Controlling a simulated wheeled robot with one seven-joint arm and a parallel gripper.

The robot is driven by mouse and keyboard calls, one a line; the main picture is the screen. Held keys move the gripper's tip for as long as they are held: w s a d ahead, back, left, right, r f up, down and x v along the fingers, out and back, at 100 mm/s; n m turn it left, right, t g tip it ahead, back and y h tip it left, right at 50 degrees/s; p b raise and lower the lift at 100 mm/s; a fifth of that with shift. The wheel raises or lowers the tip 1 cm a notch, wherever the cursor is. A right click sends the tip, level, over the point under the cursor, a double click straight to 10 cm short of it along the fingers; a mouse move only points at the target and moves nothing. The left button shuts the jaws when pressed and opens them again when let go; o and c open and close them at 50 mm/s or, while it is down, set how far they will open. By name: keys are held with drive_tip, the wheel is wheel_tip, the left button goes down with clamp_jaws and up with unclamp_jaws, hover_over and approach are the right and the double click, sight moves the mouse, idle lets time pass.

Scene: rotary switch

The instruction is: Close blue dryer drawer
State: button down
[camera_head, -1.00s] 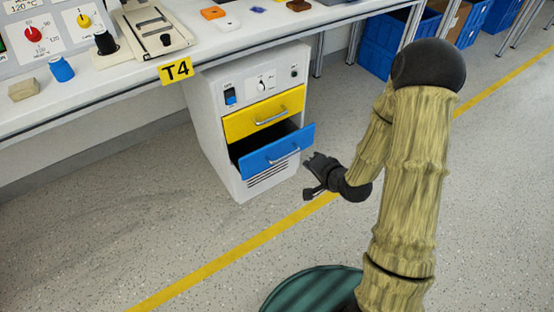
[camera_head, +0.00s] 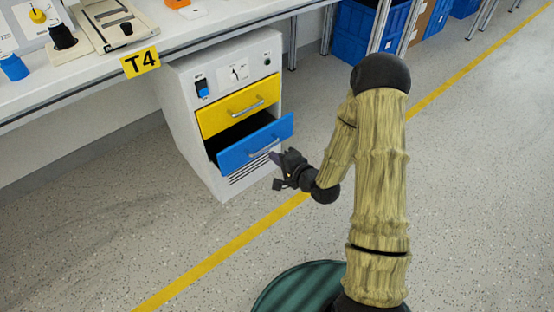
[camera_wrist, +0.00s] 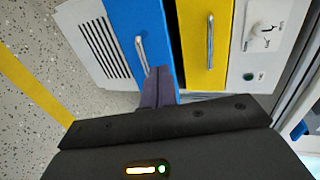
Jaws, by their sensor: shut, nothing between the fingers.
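The blue dryer drawer (camera_head: 240,149) is pulled out of the white dryer cabinet (camera_head: 194,150), and a dark gap shows behind its front. It has a silver handle. The drawer also shows in the wrist view (camera_wrist: 127,22), turned on its side. My gripper (camera_head: 275,156) is shut and empty. Its fingertips are at the lower right part of the blue drawer front, close to the handle. In the wrist view the fingers (camera_wrist: 158,84) overlap the drawer front near the handle's end; I cannot tell whether they touch.
The yellow drawer (camera_head: 228,112) above is shut. A switch and dial panel (camera_head: 236,74) sits over it. The cabinet stands under a workbench edge with a T4 label (camera_head: 140,62). Blue crates (camera_head: 360,32) stand behind at the right. The floor in front is clear.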

sight(250, 139)
drive_tip(key=b+x, duration=0.1)
drive_tip(key=x, duration=0.2)
drive_tip(key=b+x, duration=0.2)
drive_tip(key=x, duration=0.2)
drive_tip(key=b+x, duration=0.1)
drive_tip(key=x, duration=0.2)
drive_tip(key=shift+w+a+r+b, duration=0.2)
drive_tip(key=shift+w+r+b, duration=0.05)
drive_tip(key=shift+b, duration=0.15)
drive_tip(key=shift+w+a+r, duration=0.1)
